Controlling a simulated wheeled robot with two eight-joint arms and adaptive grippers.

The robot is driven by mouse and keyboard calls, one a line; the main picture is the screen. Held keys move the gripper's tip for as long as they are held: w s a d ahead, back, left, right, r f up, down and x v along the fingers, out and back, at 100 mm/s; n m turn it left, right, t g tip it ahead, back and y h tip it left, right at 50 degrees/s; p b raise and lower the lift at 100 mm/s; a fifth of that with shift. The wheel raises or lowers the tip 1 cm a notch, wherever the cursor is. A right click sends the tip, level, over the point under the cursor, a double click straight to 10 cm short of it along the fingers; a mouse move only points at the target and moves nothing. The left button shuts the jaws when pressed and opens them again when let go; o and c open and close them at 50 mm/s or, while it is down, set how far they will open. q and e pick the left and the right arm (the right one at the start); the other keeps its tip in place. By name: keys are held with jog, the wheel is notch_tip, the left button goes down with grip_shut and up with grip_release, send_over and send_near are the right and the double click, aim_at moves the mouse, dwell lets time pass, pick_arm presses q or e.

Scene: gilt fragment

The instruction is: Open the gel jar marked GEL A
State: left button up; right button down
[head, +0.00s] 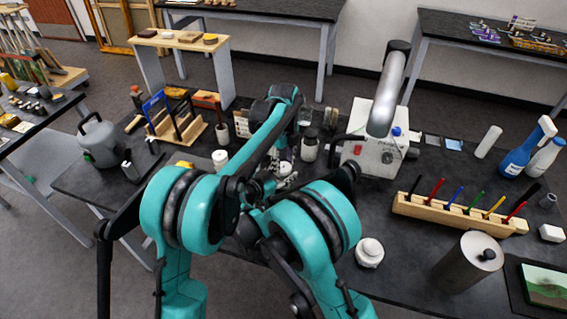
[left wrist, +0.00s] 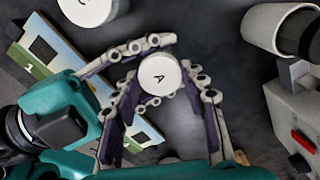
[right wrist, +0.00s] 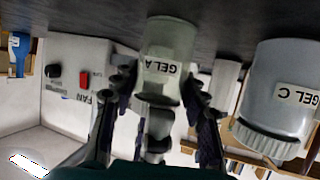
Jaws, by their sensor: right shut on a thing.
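The GEL A jar (right wrist: 165,45) is a pale, translucent jar with a label. In the right wrist view it appears upside down, between the fingers of my right gripper (right wrist: 158,90), which is shut on its body from the side. In the left wrist view its round white lid (left wrist: 159,75), marked A, is seen from above. The fingers of my left gripper (left wrist: 160,82) are apart on either side of this lid; I cannot tell whether they touch it. In the head view my arms mostly hide the jar. I cannot tell whether its base touches the table.
A larger GEL C jar (right wrist: 280,85) stands close beside GEL A. A white fan machine (head: 375,140) is just to the right on the black table.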

pick_arm(q)
jog(key=shift+n, duration=1.7)
jog(key=o, duration=1.3)
